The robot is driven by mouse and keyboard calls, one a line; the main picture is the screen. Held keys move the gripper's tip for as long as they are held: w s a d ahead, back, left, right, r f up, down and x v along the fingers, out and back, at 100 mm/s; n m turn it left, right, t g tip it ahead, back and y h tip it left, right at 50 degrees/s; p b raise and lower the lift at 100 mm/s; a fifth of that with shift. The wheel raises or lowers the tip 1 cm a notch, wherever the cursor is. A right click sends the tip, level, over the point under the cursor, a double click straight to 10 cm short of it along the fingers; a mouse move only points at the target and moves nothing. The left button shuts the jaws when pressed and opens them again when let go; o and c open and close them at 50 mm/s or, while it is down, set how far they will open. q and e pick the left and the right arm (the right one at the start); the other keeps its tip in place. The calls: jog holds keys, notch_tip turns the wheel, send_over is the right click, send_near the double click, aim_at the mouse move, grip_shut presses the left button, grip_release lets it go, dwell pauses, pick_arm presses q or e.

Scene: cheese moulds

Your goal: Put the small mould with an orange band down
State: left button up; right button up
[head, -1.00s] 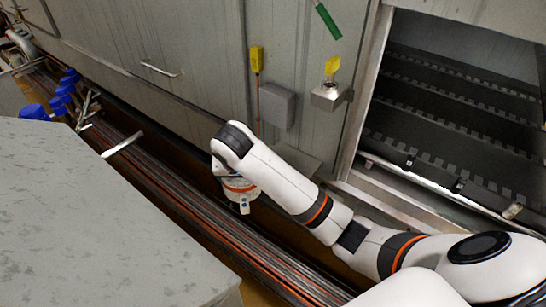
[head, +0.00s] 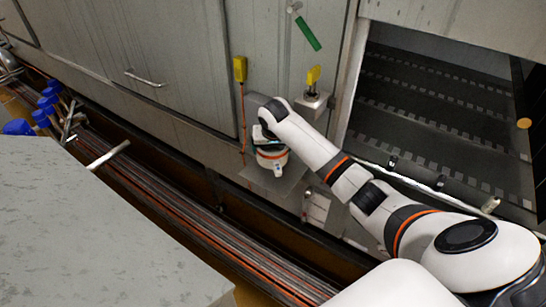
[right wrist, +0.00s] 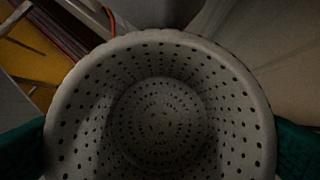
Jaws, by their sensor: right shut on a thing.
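The small mould (head: 268,161) is a white cup with an orange band, low at the wall in the head view. A small white and blue piece shows at its front. My right gripper (head: 263,136) is shut on it from above. In the right wrist view I look down into the mould (right wrist: 160,115); it is round, full of small holes and empty. Green fingers stand at its left and right sides. In the head view the mould overlaps a grey ledge (head: 258,178); I cannot tell whether it touches it. My left gripper is not in view.
A grey box (head: 312,107) with a yellow top is on the wall close to the right hand. A large opening with dark shelves (head: 430,110) lies to the right. Pipes (head: 170,211) run along the floor. A grey worktop (head: 90,230) fills the lower left.

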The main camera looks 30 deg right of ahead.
aim_at(273, 158)
notch_tip(273, 158, down, 5)
jog(key=shift+r+p, duration=0.1)
jog(key=shift+p, duration=0.2)
jog(key=shift+w+d+f, duration=0.1)
jog(key=shift+d+f, duration=0.1)
jog(key=shift+f, duration=0.1)
jog(key=shift+f, duration=0.1)
jog(key=o, duration=0.9)
jog(key=shift+c, duration=0.2)
jog(key=shift+r, duration=0.2)
jog(key=v, duration=1.2)
jog(key=shift+a+f, duration=0.15)
